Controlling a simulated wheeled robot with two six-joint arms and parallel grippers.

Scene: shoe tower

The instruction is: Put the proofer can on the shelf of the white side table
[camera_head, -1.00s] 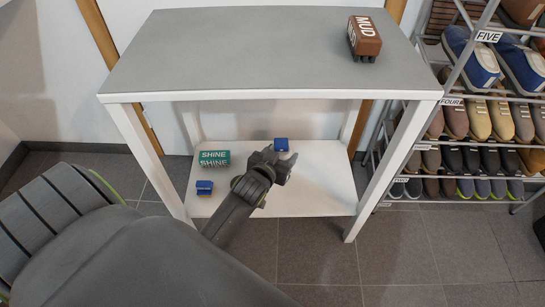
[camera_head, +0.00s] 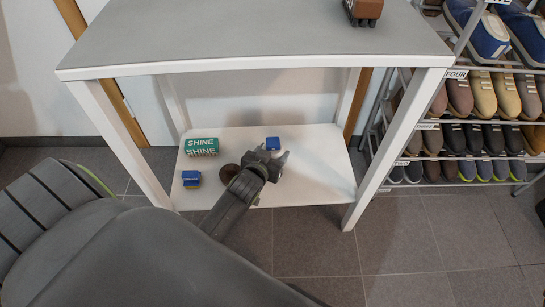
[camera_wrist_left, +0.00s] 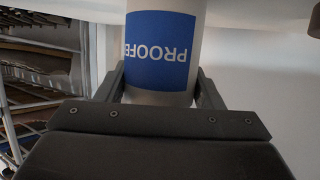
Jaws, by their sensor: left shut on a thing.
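The proofer can (camera_wrist_left: 160,50) is white with a blue label reading "PROOFE" and fills the space between the fingers in the left wrist view. In the head view its blue label (camera_head: 273,143) shows just beyond my left gripper (camera_head: 272,160); its pale body barely stands out from the white behind it. My left gripper is shut on the can, in under the tabletop and over the lower shelf (camera_head: 320,178) of the white side table (camera_head: 110,122). I cannot tell whether the can touches the shelf. My right gripper is not in view.
A green SHINE box (camera_head: 201,147), a blue-and-yellow item (camera_head: 191,178) and a dark brown round item (camera_head: 229,172) lie on the shelf's left half. The shelf's right half is clear.

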